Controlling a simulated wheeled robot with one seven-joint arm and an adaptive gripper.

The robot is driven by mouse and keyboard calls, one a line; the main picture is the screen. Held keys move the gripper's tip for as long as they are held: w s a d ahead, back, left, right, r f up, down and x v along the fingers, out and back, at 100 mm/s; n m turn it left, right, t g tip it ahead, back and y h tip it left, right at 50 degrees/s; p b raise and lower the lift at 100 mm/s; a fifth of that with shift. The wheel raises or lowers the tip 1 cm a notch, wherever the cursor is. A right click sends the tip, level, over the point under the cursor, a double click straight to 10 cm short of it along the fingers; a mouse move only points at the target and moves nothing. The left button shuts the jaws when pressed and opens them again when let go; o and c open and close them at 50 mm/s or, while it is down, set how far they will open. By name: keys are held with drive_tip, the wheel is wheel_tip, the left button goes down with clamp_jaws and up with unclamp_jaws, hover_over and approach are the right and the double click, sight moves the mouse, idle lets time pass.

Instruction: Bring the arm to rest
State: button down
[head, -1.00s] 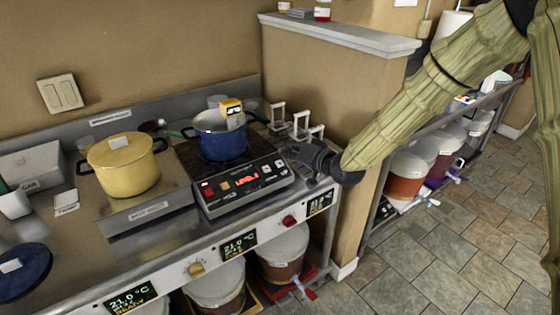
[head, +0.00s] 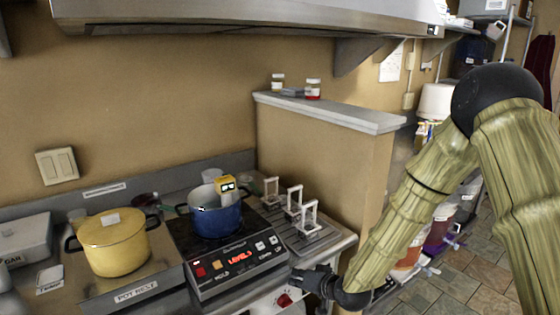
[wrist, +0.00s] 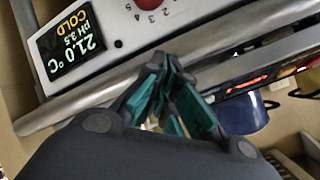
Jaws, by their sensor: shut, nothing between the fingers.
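My gripper (head: 308,280) is at the front edge of the counter, just right of the induction cooker in the head view. In the wrist view its teal-lined fingers (wrist: 170,95) come together with nothing between them, in front of the counter's front rail. My arm reaches down to it from the upper right, bent at a high elbow.
A blue pot (head: 215,214) with a yellow device on its rim stands on the induction cooker (head: 235,265). A yellow lidded pot (head: 114,243) stands to the left. Small white stands (head: 293,200) and a half wall (head: 325,150) are close behind the gripper.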

drive_tip(key=s+d+f+g+h, duration=0.2)
drive_tip(key=s+d+f, duration=0.2)
drive_tip(key=s+f, duration=0.65)
drive_tip(key=s+d+f+g+h, duration=0.25)
drive_tip(key=s+d+f, duration=0.25)
drive_tip(key=s+f, duration=0.55)
drive_tip(key=s+d+f+g+h, duration=0.1)
drive_tip(key=s+d+f, duration=0.1)
drive_tip(key=s, duration=0.5)
drive_tip(key=s+d+f+g, duration=0.1)
drive_tip(key=s+d+g, duration=0.1)
drive_tip(key=s, duration=0.6)
drive_tip(key=s+d+f+g+h, duration=0.1)
drive_tip(key=s+d, duration=0.3)
drive_tip(key=s, duration=0.4)
drive_tip(key=shift+s+d+f+n+g+h, duration=0.2)
drive_tip(key=shift+d+f+n+g+h, duration=0.15)
drive_tip(key=shift+f+g, duration=0.35)
